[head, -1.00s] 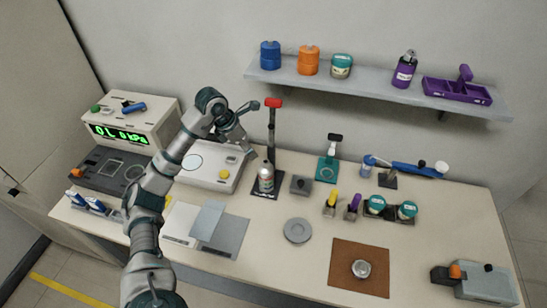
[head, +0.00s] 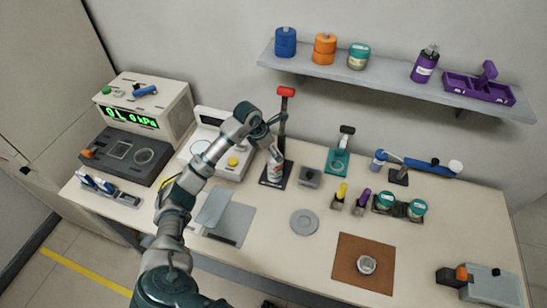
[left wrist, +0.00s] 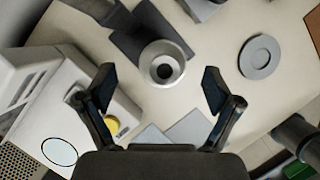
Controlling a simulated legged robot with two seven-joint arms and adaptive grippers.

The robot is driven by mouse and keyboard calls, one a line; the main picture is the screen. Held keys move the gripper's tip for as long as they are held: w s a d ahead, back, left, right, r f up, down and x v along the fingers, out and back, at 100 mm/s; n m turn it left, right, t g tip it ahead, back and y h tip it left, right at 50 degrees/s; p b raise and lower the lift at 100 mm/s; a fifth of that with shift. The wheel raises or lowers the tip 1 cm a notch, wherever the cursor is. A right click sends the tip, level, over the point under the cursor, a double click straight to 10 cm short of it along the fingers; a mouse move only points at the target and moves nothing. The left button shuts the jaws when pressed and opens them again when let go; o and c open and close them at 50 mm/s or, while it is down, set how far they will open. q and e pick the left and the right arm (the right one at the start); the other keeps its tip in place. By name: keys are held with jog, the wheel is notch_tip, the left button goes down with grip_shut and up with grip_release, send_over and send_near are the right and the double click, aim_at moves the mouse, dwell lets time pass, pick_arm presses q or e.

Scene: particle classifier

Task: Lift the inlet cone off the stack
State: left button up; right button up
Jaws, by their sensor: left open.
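The stack (head: 274,170) is a silver and white cylinder with a reddish label, on a black base under a red-handled post. Its top is partly hidden by my left gripper (head: 270,143) in the head view. In the left wrist view, the inlet cone (left wrist: 179,72) shows from above as a silver ring with a dark central hole. My left gripper (left wrist: 158,82) is open, its two fingers on either side of the cone in the picture. The fingers look apart from the cone; the height gap is unclear. My right gripper is in neither view.
The red-handled post (head: 283,112) rises right behind the stack. A white device with a yellow button (head: 233,161) stands to the left, a small grey block (head: 310,177) to the right. A grey disc (head: 304,222) lies in front, with clear table around it.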

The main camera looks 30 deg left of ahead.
pick_arm(q)
jog(key=x, duration=0.4)
jog(key=shift+d, duration=0.5)
jog(key=shift+a+f, duration=0.15)
jog(key=shift+a, duration=0.35)
jog(key=c, duration=1.4)
jog(key=shift+d, duration=0.1)
jog(key=shift+d, duration=0.1)
